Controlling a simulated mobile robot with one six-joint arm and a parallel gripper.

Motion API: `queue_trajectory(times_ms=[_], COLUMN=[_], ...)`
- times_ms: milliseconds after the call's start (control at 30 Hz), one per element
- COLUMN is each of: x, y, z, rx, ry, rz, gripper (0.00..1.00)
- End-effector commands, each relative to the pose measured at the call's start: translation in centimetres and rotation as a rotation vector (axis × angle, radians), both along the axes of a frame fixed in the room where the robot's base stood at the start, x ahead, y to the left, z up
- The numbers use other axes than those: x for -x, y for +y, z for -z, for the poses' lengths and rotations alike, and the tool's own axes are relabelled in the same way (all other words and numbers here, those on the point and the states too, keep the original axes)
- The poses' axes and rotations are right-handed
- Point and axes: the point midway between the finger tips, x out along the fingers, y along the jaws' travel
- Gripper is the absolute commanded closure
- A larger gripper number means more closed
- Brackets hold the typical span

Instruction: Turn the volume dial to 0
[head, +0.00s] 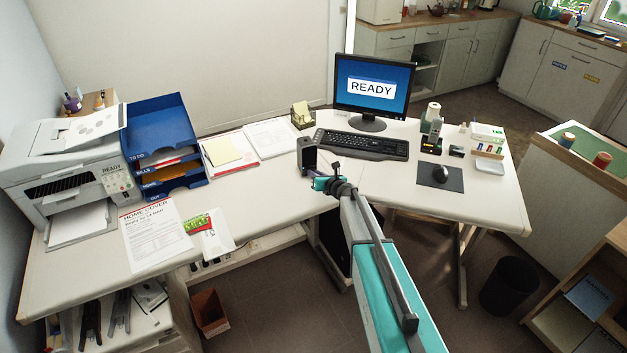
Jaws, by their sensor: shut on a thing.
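A dark upright box (307,152), which looks like a small speaker, stands on the desk left of the keyboard. My gripper (317,180), with teal and black parts, is at the lower front of this box. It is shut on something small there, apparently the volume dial. The dial itself is hidden by the gripper, and its setting cannot be read.
The keyboard (362,145) and the monitor (372,88) showing READY are behind and to the right. A note holder (302,115) stands behind the box. Papers (270,139), blue trays (160,125) and a printer (70,165) are to the left. The desk front on the left is partly clear.

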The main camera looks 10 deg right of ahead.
Motion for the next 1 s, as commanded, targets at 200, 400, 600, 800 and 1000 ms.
queue_trajectory(times_ms=[200, 400, 600, 800, 1000], x=[0.20, 0.22, 0.27, 0.26, 0.29], y=[0.54, 0.77, 0.97, 1.17, 1.24], z=[0.31, 0.32, 0.44, 0.40, 0.41], rx=[0.195, 0.376, 0.547, 0.695, 0.800], ry=[-0.056, -0.106, -0.150, -0.191, -0.219], rz=[-0.003, -0.002, -0.002, -0.002, -0.001], gripper=[1.00, 1.00, 1.00, 1.00, 1.00])
